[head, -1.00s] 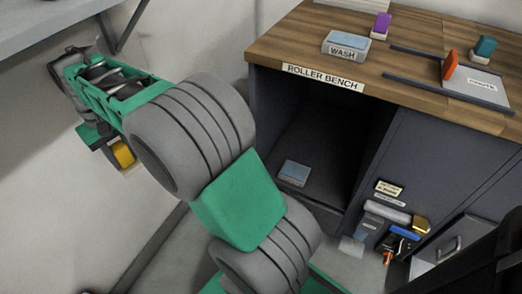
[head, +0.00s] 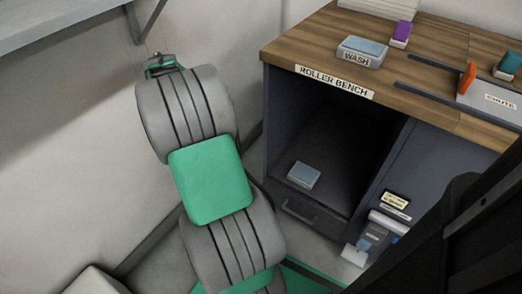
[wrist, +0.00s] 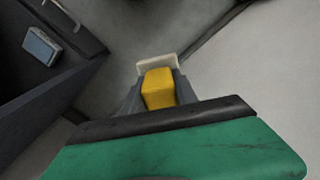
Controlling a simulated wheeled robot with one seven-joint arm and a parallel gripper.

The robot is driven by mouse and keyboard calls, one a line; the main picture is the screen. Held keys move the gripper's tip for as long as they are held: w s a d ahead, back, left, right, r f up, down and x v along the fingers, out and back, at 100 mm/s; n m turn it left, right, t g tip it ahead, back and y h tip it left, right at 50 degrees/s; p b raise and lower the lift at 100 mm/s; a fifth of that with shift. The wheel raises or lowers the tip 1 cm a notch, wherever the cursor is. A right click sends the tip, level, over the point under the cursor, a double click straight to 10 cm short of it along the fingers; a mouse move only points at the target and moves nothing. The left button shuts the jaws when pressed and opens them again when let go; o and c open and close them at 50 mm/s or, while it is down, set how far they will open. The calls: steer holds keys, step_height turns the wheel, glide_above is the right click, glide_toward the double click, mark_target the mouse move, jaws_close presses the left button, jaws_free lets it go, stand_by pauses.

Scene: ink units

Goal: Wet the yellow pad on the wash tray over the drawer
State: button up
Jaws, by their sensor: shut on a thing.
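My gripper (wrist: 158,84) is shut on the yellow pad (wrist: 158,89) in the wrist view, with a pale piece at the pad's far end. In the head view my arm hides gripper and pad. A small grey tray with a blue top (head: 303,176) sits in the open bay, above the drawer (head: 312,213) with a bar handle. It also shows at upper left in the wrist view (wrist: 42,46), apart from the pad. A second blue-topped tray, labelled WASH (head: 361,51), stands on the bench top.
The roller bench (head: 285,52) carries a purple-topped block (head: 400,34), an orange piece (head: 467,80), a teal block (head: 509,66) and a chute (head: 490,100) with dark rails. A grey shelf (head: 60,30) juts out at upper left. Small items hang on the bench front.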

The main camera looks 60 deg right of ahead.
steer(key=s+d+f+m, duration=0.35)
steer(key=s+d, duration=0.25)
steer(key=s, duration=0.4)
steer(key=s+d+f+m, duration=0.35)
steer(key=s+d, duration=0.35)
steer(key=s, duration=0.3)
steer(key=s+d+f+m, duration=0.2)
steer(key=s+d+f, duration=0.3)
steer(key=s, duration=0.5)
steer(key=shift+s+d+f+m+b, duration=0.25)
steer(key=shift+s+d+f+m, duration=0.25)
steer(key=shift+d+f, duration=0.75)
steer(key=shift+s+d+f+m+b, duration=0.3)
steer(key=shift+s+d+f+m, duration=0.35)
steer(key=shift+d, duration=1)
steer(key=shift+s+d+f+m+b, duration=0.25)
steer(key=shift+d+f+m, duration=0.1)
steer(key=shift+d+f, duration=0.95)
steer(key=shift+d+r, duration=0.15)
steer(key=shift+r, duration=0.1)
steer(key=shift+a+f+b, duration=0.2)
steer(key=shift+f+b, duration=0.2)
steer(key=shift+f, duration=0.6)
steer(key=shift+f, duration=0.55)
